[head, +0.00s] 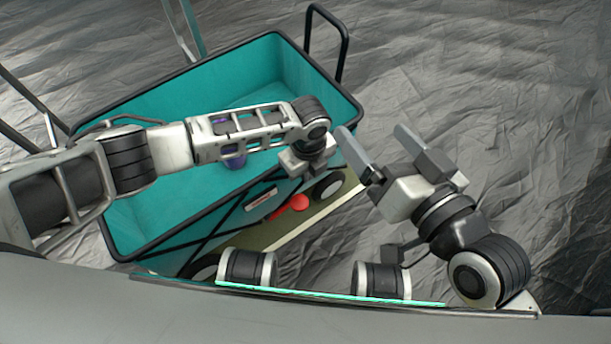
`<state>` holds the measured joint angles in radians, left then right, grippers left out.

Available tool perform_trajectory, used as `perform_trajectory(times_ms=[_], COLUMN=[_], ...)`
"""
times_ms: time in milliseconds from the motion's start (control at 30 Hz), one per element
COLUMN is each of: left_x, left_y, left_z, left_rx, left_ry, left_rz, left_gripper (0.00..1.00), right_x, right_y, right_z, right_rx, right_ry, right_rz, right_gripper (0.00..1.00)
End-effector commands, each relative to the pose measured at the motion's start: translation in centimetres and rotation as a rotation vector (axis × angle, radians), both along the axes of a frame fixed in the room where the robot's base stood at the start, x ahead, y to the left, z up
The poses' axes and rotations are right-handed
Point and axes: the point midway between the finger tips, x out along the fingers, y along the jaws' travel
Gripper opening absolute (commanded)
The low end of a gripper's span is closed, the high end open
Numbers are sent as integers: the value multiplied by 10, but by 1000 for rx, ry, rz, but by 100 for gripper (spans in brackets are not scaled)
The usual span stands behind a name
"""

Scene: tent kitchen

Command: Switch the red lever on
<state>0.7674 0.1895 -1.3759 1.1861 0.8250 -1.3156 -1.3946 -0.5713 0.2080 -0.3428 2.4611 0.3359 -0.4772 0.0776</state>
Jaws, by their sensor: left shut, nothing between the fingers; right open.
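A red lever (297,203) with a rounded end shows low in the middle of the head view, beside the teal wagon and over a pale olive board (262,240). The wagon's frame hides part of its left end. My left gripper (305,172) is shut and empty at the wagon's near right side, just above the lever in the picture; its fingertips are hard to make out. I see no contact with the lever. My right gripper (378,143) is open and empty to the right of the wagon, its two grey fingers spread and pointing up in the picture.
The teal folding wagon (150,215) with black frame bars fills the left and middle. My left arm crosses over it. A purple item (237,161) inside is mostly hidden by that arm. Wrinkled grey ground (490,90) is clear at the upper right.

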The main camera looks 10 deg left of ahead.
Motion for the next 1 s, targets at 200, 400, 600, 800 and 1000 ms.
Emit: perform_trajectory(times_ms=[200, 400, 600, 800, 1000], left_x=[3, 4, 4, 4, 4], left_y=[-4, -5, -5, -5, -5], left_z=[40, 50, 50, 77, 115], left_rx=[-1, -1, -1, 0, -1], left_ry=[0, 1, 1, 0, 1], left_rz=[0, 0, 1, 0, 0], left_gripper=[0, 0, 0, 0, 0], right_x=[-1, -1, -2, 0, -2], right_y=[-5, -6, -6, -11, -21], right_z=[-3, -7, -7, -6, -17], right_rx=[-94, -127, -129, -176, -273], right_ry=[14, 16, 16, 74, 190], right_rz=[-6, -7, -7, -12, -16], right_gripper=[89, 89, 89, 89, 89])
